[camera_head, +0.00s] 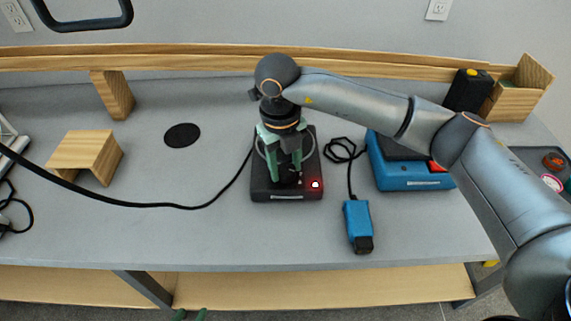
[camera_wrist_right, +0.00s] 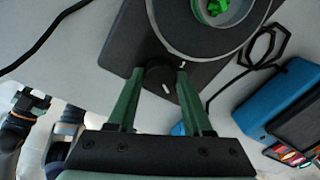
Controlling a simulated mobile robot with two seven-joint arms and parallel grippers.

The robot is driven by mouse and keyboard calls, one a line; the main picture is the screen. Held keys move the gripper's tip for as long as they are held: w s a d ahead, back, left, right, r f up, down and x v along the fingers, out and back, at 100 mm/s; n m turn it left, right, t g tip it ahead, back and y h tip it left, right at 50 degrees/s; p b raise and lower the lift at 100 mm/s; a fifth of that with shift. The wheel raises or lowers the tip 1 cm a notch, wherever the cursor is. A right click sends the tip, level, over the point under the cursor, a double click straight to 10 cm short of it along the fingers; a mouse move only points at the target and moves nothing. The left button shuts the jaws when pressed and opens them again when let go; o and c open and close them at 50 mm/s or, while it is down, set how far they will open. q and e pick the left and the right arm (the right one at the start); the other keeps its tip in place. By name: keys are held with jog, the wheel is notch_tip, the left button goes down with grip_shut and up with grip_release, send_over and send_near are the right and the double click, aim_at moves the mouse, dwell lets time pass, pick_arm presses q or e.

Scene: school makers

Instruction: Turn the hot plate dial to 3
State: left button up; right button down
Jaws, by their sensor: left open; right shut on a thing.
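The black hot plate (camera_head: 260,188) sits mid-table with a lit red light (camera_head: 315,184) at its front right corner. In the right wrist view its dark body (camera_wrist_right: 133,42) carries a black dial (camera_wrist_right: 158,76) with white marks. My right gripper (camera_head: 287,180) points down over the hot plate's front. In the right wrist view, its green fingers (camera_wrist_right: 157,73) are shut on the dial, one on each side. The dial's numbers cannot be read. My left gripper (camera_head: 190,315) is open and empty at the bottom edge of the head view, below the table front.
A blue handheld device (camera_head: 357,218) with a black cable lies right of the hot plate. A blue box (camera_head: 388,173) stands further right, partly behind my right arm. A wooden stand (camera_head: 86,152) and black disc (camera_head: 182,136) are left. A black cable crosses the left side.

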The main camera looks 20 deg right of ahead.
aim_at(282, 170)
jog(key=shift+m, duration=0.3)
jog(key=shift+c, duration=1.6)
grip_release()
notch_tip(282, 170, up, 13)
jog(key=shift+a+f, duration=0.2)
jog(key=shift+a, duration=0.2)
jog(key=shift+s+f, duration=0.1)
jog(key=shift+s, duration=0.1)
